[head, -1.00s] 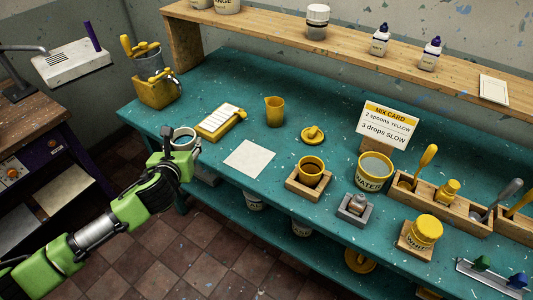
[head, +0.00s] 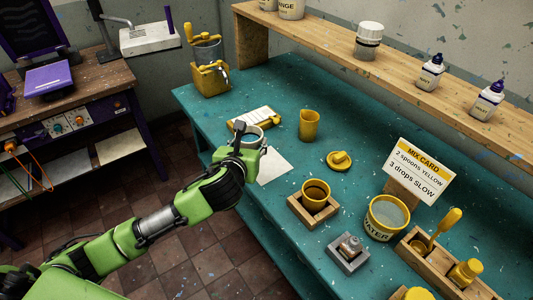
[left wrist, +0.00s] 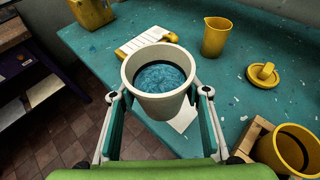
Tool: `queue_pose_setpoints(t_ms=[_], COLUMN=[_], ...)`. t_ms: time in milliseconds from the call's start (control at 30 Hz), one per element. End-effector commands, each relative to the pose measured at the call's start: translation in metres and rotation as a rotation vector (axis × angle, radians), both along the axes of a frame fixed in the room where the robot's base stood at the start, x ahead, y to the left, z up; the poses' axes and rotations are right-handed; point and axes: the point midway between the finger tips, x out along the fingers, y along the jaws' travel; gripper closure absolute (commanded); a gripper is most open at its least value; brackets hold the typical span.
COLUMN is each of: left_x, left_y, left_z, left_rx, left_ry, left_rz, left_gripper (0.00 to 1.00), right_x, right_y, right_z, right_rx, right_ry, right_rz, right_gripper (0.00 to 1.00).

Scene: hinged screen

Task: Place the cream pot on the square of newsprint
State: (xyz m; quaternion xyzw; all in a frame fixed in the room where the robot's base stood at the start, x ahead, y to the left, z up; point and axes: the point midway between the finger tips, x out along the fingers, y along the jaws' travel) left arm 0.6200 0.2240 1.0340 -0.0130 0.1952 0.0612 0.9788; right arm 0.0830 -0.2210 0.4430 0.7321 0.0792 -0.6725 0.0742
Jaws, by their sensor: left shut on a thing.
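The cream pot (head: 247,132) is held upright in my left gripper (head: 246,150). In the left wrist view the pot (left wrist: 158,103) stands between the two fingers of the gripper (left wrist: 158,98), with a blue speckled surface inside. The pale square of newsprint (head: 275,169) lies flat on the teal bench. The gripper and pot cover its far left part in the head view. In the left wrist view a strip of newsprint (left wrist: 186,118) shows just behind and right of the pot. The pot's height above the bench is hard to tell. My right gripper is not in view.
A clipboard (head: 257,117) and a yellow jug (head: 309,126) stand beyond the pot. A yellow lid (head: 339,160) and a yellow pot in a wooden holder (head: 305,210) are to the right. The bench's front edge is close to the newsprint.

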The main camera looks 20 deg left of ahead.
Motion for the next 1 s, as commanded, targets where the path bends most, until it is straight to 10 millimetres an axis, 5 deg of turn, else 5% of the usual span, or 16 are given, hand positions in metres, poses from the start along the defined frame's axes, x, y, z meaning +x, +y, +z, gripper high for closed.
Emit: queue_pose_setpoints(t_ms=[400,1000], left_x=[0.058,0.072], left_y=[-0.020,-0.023], left_z=[-0.053,-0.101], left_rx=[-0.002,-0.001], left_ry=[0.000,-0.001], left_rz=[-0.001,-0.002], left_gripper=[0.83,0.83], right_x=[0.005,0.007], right_y=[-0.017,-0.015], right_z=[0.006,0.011], right_rx=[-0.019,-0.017], right_ry=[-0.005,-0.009], right_rz=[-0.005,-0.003], right_gripper=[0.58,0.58])
